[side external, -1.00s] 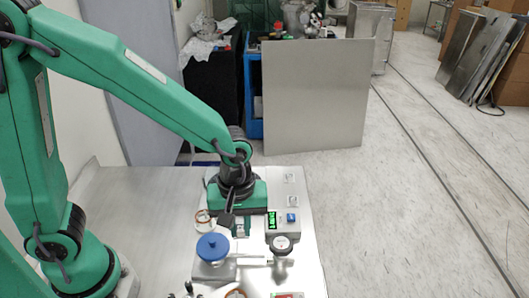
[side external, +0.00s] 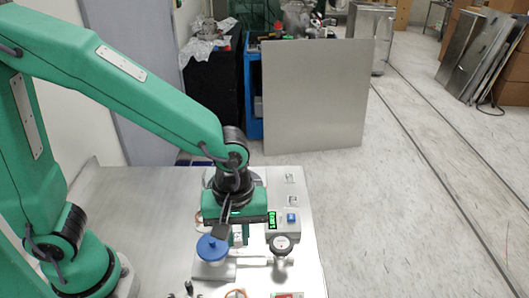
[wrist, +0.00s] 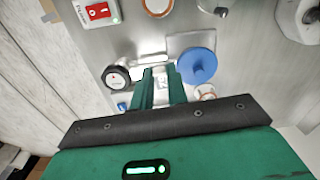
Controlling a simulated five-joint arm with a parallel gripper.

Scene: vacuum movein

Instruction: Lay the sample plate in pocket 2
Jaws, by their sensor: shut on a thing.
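My gripper (side external: 238,240) points down over the steel bench, just behind the blue-capped fitting in the side view. In the wrist view its two green fingers (wrist: 161,88) are close together, with a narrow pale grey thing (wrist: 160,84) between them. This looks like the sample plate, shut in the jaws, but it is small and mostly hidden. I cannot make out pocket 2 or any numbered pocket; my gripper and arm cover part of the bench.
The blue-capped fitting (side external: 211,248) and a round gauge (side external: 281,245) stand close to my gripper, joined by a pale pipe (wrist: 150,60). A red switch (wrist: 97,11) shows in the wrist view. Bench at left is clear.

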